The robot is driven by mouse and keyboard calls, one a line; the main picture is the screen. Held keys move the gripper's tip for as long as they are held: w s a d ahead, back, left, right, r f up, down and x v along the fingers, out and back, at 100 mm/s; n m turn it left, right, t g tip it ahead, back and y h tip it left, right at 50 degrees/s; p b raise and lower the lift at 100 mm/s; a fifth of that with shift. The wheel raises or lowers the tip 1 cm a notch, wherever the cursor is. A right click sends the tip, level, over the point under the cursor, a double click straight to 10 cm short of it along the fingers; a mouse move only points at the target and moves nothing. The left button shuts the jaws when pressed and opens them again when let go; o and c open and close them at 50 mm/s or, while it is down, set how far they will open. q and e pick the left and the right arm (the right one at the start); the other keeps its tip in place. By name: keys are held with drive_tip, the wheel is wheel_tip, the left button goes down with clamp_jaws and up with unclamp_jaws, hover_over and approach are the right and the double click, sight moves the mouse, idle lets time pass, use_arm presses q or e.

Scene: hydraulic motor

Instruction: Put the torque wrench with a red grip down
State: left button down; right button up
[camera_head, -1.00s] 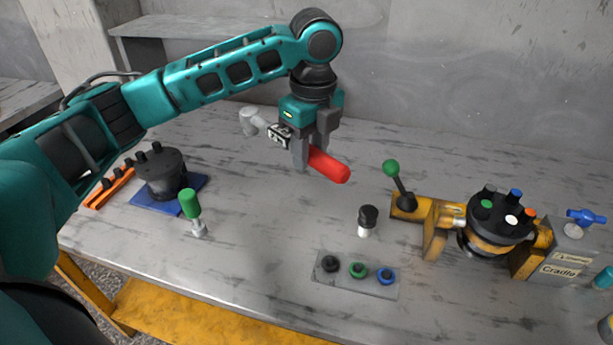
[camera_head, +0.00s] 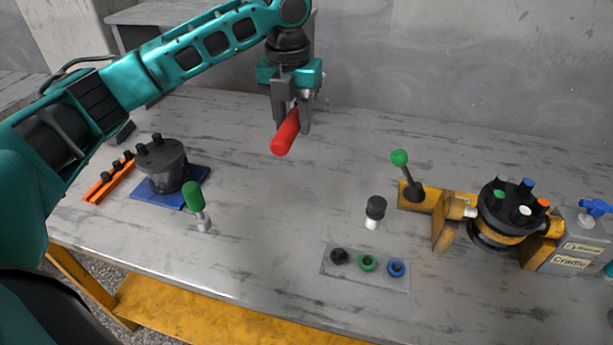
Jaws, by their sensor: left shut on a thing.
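The torque wrench with a red grip (camera_head: 286,132) is in my left gripper (camera_head: 292,128). My left gripper points down over the back middle of the table and is shut on the wrench. The red grip sticks out toward the front of the table and slants down to the left. The wrench's head is hidden behind the fingers. I cannot tell whether the wrench touches the table. My right gripper does not show.
A black motor part on a blue mat (camera_head: 198,181) and an orange rack (camera_head: 104,184) stand at the left. A green-handled tool (camera_head: 194,197), a black-capped tool (camera_head: 375,208) and a grey plate (camera_head: 341,277) with plugs are in front. The yellow cradle (camera_head: 442,232) is right. The table's middle is clear.

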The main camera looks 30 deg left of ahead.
use_arm(q)
wheel_tip(320, 180, down, 19)
drive_tip(key=shift+r+b, duration=0.1)
drive_tip(key=shift+b, duration=0.9)
drive_tip(key=c, duration=0.7)
unclamp_jaws()
drive_tip(key=shift+f, duration=0.2)
drive_tip(key=shift+r, duration=0.1)
wheel_tip(320, 180, up, 12)
drive_tip(key=p, duration=0.1)
drive_tip(key=shift+s, duration=0.3)
